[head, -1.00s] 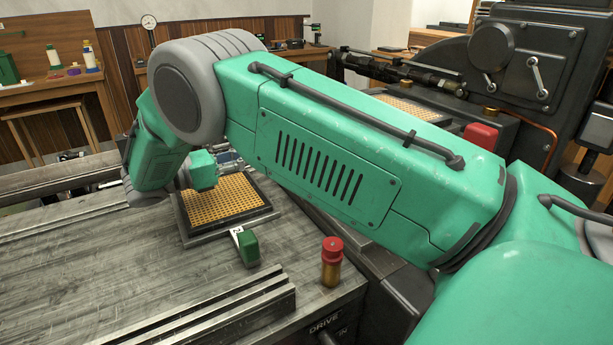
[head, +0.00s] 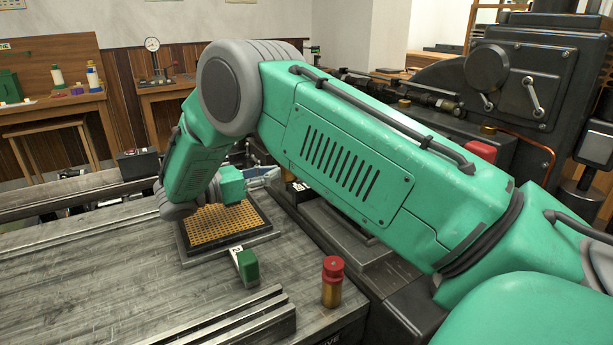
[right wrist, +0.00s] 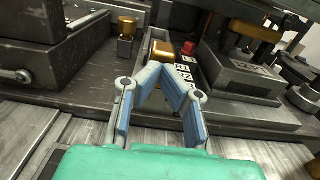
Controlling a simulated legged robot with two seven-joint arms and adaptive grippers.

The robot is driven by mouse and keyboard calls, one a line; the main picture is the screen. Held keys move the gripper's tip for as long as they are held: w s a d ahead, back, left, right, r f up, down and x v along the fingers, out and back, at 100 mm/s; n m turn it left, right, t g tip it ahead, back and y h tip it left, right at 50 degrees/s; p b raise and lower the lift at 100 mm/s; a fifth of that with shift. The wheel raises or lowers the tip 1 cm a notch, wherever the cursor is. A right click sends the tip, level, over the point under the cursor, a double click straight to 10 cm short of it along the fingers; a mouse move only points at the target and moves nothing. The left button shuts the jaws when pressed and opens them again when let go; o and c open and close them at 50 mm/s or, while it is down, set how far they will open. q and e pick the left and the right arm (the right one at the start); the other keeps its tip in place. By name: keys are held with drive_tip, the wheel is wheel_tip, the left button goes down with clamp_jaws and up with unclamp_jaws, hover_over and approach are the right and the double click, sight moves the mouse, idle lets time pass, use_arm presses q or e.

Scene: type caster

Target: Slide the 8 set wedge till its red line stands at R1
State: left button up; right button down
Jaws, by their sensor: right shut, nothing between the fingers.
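My right gripper (right wrist: 162,78) shows in the right wrist view, its two blue fingers closed together at the tips with nothing between them. Just beyond the tips is a gold block (right wrist: 161,54). A row of small white number tags (right wrist: 184,74) runs beside it on the dark machine; the figures are too small to read surely. I cannot tell which part is the 8 set wedge, and no red line or R1 mark can be made out. My left gripper is not in view.
A gold-celled grid plate (head: 228,224) lies on the grey bench (head: 95,270). A green block with a white tag (head: 248,268) and a red-capped brass post (head: 332,283) stand near the bench edge. The bench's left is clear.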

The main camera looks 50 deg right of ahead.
sight(282, 170)
drive_tip(key=shift+p+x, duration=0.45)
drive_tip(key=shift+x, duration=0.5)
drive_tip(key=shift+d, duration=0.2)
drive_tip(key=shift+s+d, duration=0.15)
drive_tip(key=shift+d, duration=0.2)
drive_tip(key=shift+v, duration=2.1)
drive_tip(key=shift+d, duration=0.1)
